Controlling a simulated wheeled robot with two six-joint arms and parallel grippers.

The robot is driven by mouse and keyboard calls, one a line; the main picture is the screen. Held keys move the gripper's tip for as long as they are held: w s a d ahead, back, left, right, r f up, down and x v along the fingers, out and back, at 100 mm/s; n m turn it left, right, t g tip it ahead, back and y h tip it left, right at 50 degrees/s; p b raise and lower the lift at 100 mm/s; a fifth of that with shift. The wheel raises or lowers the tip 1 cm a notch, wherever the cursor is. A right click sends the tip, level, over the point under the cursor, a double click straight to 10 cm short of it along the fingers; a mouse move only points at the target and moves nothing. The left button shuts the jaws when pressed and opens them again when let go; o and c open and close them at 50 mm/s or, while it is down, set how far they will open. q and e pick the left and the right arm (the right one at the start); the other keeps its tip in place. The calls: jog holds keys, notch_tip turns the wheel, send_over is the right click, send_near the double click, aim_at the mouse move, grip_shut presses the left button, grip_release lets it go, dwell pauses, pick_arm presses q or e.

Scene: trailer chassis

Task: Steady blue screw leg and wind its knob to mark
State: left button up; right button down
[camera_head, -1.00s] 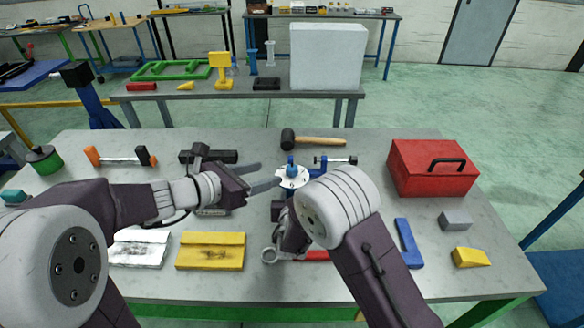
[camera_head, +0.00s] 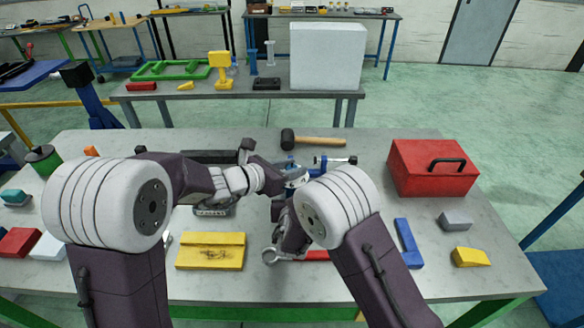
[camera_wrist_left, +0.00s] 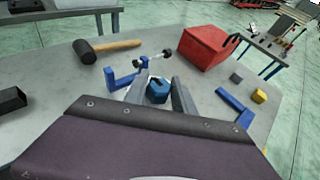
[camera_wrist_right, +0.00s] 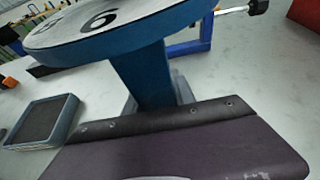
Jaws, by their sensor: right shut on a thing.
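The blue screw leg has a blue post (camera_wrist_right: 148,75) under a round dial (camera_wrist_right: 100,30) with a white top and black numbers. The blue knob (camera_wrist_left: 157,92) sits on top of the dial. My right gripper (camera_wrist_right: 156,95) is shut on the post below the dial; in the head view its arm hides most of it. My left gripper (camera_wrist_left: 159,92) has its fingers on both sides of the knob, apart, with a small gap visible at the right finger. In the head view the left gripper (camera_head: 290,176) covers much of the dial. The mark cannot be made out.
A blue clamp with a black-ended bar (camera_head: 335,162) stands close behind the leg. A mallet (camera_head: 315,141) lies farther back. A red toolbox (camera_head: 432,168) stands right, a yellow block (camera_head: 210,252) front left, a blue bracket (camera_head: 408,242) and a grey block (camera_head: 455,219) front right.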

pick_arm(q)
grip_shut()
jog(key=shift+w+r+m+h, duration=0.1)
jog(key=shift+m+h, duration=0.2)
jog(key=shift+m+g+h, duration=0.7)
jog(key=shift+m+g, duration=0.3)
jog(key=shift+g, duration=0.2)
jog(key=m+g+h, duration=0.1)
jog(key=m+g, duration=0.3)
jog(key=shift+m+g+h, duration=0.3)
jog(key=shift+g+h, duration=0.1)
jog(key=shift+m+g, duration=1.7)
jog(key=shift+g, duration=0.4)
jog(key=shift+m+g, duration=0.3)
jog(key=shift+g, duration=0.1)
